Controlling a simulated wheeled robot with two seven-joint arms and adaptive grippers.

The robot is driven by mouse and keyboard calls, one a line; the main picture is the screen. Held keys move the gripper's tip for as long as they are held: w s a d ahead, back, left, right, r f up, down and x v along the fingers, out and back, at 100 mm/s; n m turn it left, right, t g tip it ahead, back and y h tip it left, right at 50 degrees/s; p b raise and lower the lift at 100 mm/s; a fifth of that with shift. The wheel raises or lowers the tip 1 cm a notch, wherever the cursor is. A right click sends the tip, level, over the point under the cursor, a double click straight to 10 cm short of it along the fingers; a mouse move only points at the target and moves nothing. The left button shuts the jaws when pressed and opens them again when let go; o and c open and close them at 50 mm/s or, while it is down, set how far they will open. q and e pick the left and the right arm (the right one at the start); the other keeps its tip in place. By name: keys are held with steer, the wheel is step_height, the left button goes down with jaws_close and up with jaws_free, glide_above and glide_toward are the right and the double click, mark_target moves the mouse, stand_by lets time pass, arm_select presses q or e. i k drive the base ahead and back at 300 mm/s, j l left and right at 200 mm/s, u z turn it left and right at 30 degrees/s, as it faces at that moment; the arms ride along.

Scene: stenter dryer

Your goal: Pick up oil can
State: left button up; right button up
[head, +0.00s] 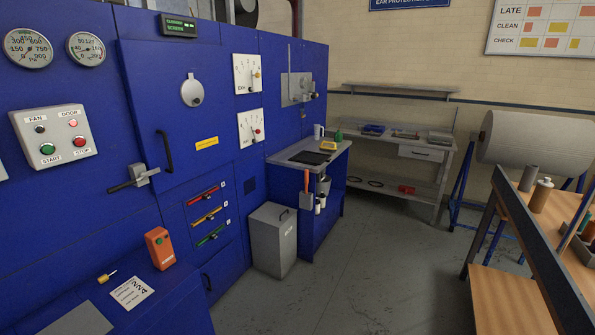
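No object in the head view can be told as the oil can for certain. A small green item (338,135) stands at the back of the blue cabinet's worktop (303,148), too small to make out. A brown bottle-like container (541,196) with a pale top stands upright on the wooden bench at the right. A grey cylinder (528,178) stands just behind it. Neither of my grippers is in view.
The blue dryer (145,95) fills the left side. A grey bin (272,240) stands on the floor beside the cabinet. A shelf bench (428,152) and a large roll (535,138) stand at the back. The wooden bench (555,235) is at right. The middle floor is clear.

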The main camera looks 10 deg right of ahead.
mark_target(337, 135)
steer(key=i+l+z, duration=0.1)
steer(key=i+z, duration=0.95)
steer(key=i, duration=0.5)
steer(key=i+l+u, duration=0.15)
steer(key=i+u, duration=0.15)
steer(key=i, duration=0.2)
steer(key=i+l+u, duration=0.25)
steer(key=i, duration=0.25)
steer(key=i+l+u, duration=0.3)
steer(key=i+l+z, duration=0.1)
steer(key=i+l, duration=0.25)
steer(key=l, duration=0.15)
steer(key=i+l+z, duration=0.1)
steer(key=i+l, duration=0.25)
steer(key=l, duration=0.15)
